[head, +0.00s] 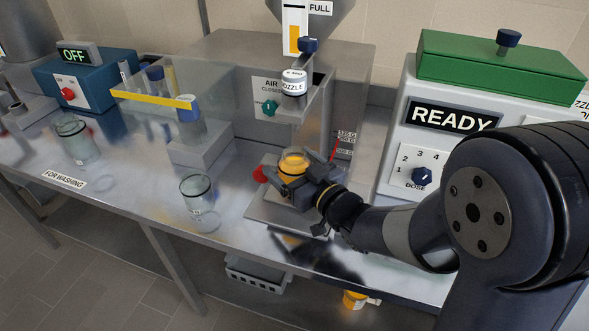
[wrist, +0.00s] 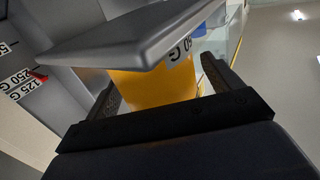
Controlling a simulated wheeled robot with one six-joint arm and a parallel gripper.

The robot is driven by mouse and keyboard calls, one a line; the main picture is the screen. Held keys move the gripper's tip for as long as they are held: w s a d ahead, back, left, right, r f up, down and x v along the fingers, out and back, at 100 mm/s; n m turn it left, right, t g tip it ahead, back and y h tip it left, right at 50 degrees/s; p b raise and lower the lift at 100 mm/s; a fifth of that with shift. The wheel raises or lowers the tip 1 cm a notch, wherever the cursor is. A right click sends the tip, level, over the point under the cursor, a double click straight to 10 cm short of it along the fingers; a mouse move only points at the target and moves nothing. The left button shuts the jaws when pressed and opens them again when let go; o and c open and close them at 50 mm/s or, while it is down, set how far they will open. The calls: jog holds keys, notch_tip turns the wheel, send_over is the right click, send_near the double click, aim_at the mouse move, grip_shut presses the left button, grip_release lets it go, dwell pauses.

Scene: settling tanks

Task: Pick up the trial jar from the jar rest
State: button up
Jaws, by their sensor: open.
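The trial jar (head: 294,160) holds orange-yellow contents and stands upright under the nozzle in the head view. My gripper (head: 296,176) reaches it from the right with its jaws open around it. The wrist view shows the jar's orange body (wrist: 150,88) between my two spread fingers (wrist: 160,90). Whether the fingers touch it cannot be told. A grey slab crosses the jar's upper part there. The steel base under the jar (head: 262,209), seemingly the jar rest, is partly hidden by jar and gripper.
The nozzle (head: 293,83) hangs above the jar. A red knob (head: 260,174) is just left. An empty glass (head: 197,188) stands farther left, another jar (head: 77,142) near the washing label. The READY machine (head: 410,150) stands right. A scale (wrist: 30,78) shows at wrist-view left.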

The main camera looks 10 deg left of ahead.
aim_at(289, 149)
jog(key=shift+w+a, duration=0.3)
jog(key=shift+a, duration=0.2)
jog(key=c, duration=1.2)
jog(key=shift+o, duration=0.2)
jog(key=shift+r, duration=0.1)
jog(key=shift+r, duration=0.4)
notch_tip(289, 149, up, 3)
jog(key=shift+r, duration=0.1)
jog(key=v, duration=1.8)
jog(key=shift+f, duration=0.35)
